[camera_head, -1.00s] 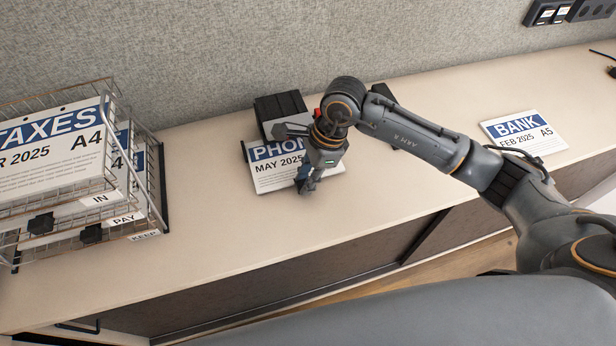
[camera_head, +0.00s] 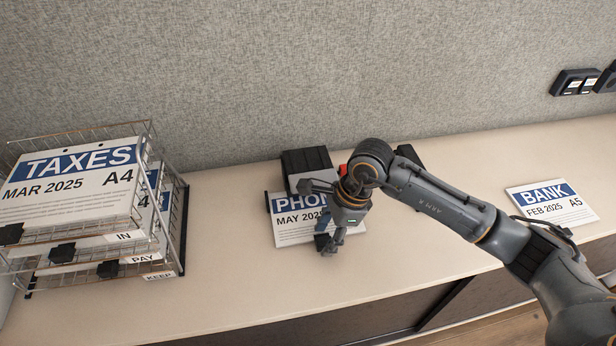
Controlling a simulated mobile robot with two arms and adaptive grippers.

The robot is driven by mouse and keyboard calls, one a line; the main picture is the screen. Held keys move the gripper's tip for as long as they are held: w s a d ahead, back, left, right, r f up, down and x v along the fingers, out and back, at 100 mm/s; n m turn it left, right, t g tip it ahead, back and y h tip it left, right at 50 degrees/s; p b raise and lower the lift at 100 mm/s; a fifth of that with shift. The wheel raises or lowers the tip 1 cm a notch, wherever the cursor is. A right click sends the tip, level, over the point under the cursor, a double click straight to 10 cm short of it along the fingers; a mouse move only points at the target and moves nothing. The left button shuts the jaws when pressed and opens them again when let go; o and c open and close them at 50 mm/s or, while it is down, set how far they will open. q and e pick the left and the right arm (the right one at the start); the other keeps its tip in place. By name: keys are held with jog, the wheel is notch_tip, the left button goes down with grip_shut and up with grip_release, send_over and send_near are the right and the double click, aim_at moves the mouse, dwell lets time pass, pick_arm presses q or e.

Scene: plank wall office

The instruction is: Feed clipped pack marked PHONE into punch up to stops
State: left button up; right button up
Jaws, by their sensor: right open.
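The pack marked PHONE (camera_head: 286,231), dated MAY 2025, lies on the worktop with its front edge toward me. A black block (camera_head: 307,159) with a grey front part, which looks like the punch, stands at the pack's back edge. How far the pack reaches into it is hidden, and the stops cannot be made out. My right gripper (camera_head: 330,243) is open and points down over the right part of the pack, covering the end of its title. Whether its fingers touch the pack I cannot tell. My left gripper is not in view.
A wire tray rack (camera_head: 183,215) stands at the left, labelled IN, PAY and KEEP, with a TAXES pack (camera_head: 75,180) on top. A BANK pack (camera_head: 550,201) lies at the right. A dark object (camera_head: 409,153) is partly hidden behind my arm. The front worktop (camera_head: 240,300) is clear.

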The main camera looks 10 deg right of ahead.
jog(key=shift+r, duration=0.1)
jog(key=v, duration=1.1)
jog(key=shift+r, duration=0.35)
jog(key=shift+d, duration=0.15)
